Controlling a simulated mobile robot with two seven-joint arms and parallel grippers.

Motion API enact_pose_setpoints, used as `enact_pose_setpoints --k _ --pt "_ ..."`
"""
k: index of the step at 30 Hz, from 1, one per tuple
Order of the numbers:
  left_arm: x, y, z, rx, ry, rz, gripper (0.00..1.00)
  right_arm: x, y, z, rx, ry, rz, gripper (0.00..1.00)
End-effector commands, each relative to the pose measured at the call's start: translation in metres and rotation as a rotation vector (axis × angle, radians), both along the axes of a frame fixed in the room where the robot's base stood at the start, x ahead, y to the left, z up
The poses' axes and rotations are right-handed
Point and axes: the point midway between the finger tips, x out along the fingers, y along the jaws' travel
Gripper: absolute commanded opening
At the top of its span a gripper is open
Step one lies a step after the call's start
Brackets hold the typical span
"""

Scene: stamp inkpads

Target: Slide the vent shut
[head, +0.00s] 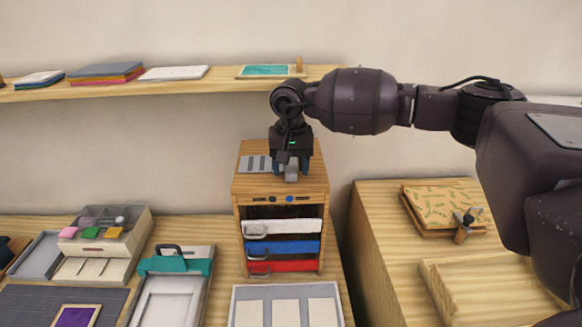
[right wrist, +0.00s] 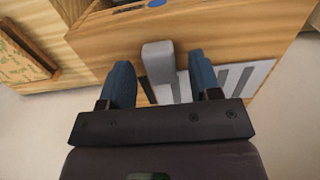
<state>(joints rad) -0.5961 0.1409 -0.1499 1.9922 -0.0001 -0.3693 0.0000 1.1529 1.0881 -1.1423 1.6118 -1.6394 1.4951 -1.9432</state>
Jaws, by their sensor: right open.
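The vent is a grey slotted plate (head: 254,164) on top of a small wooden cabinet (head: 280,188). It also shows in the right wrist view (right wrist: 250,76), with dark slots on both sides of a grey upright knob (right wrist: 158,62). The knob shows in the head view (head: 291,176) below my right gripper (head: 291,168). My right gripper is open, pointing down, with its two blue fingers on either side of the knob. In the right wrist view a gap shows between the knob and each finger. My left gripper is not in view.
The cabinet front holds white (head: 285,228), blue (head: 285,248) and red (head: 285,265) drawers with handles. A wall shelf (head: 200,84) runs behind, above the cabinet. A stamp box (head: 135,240) stands left, and a wooden side table (head: 375,240) stands right.

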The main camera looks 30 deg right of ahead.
Motion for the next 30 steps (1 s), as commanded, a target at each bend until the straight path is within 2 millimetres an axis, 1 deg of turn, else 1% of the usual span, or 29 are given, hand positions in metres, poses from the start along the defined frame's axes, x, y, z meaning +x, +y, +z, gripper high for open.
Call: enact_pose_setpoints --k 4,12,14,21,24,28,30 --pt "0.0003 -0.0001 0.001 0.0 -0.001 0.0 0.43 -0.0003 0.0 -0.0071 0.0 0.001 0.0 0.57" --pt "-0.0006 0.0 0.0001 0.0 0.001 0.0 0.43 -0.0002 0.0001 -0.008 0.0 0.0 0.0 0.57" --pt "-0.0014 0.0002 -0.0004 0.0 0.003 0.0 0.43 -0.0002 0.0001 -0.0079 0.0 0.0 0.0 0.5" --pt "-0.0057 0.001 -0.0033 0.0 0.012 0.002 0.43 -0.0002 0.0 -0.0077 0.0 0.0 0.0 0.13" --pt "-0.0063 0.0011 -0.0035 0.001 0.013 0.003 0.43 -0.0002 0.0001 -0.0076 0.0 0.0 0.0 0.0" --pt "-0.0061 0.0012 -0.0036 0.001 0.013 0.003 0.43 -0.0004 -0.0007 -0.0075 0.0 0.0 0.0 0.0" --pt "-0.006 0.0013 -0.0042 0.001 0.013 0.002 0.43 -0.0023 -0.0054 -0.0077 0.0 0.0 -0.002 0.0"
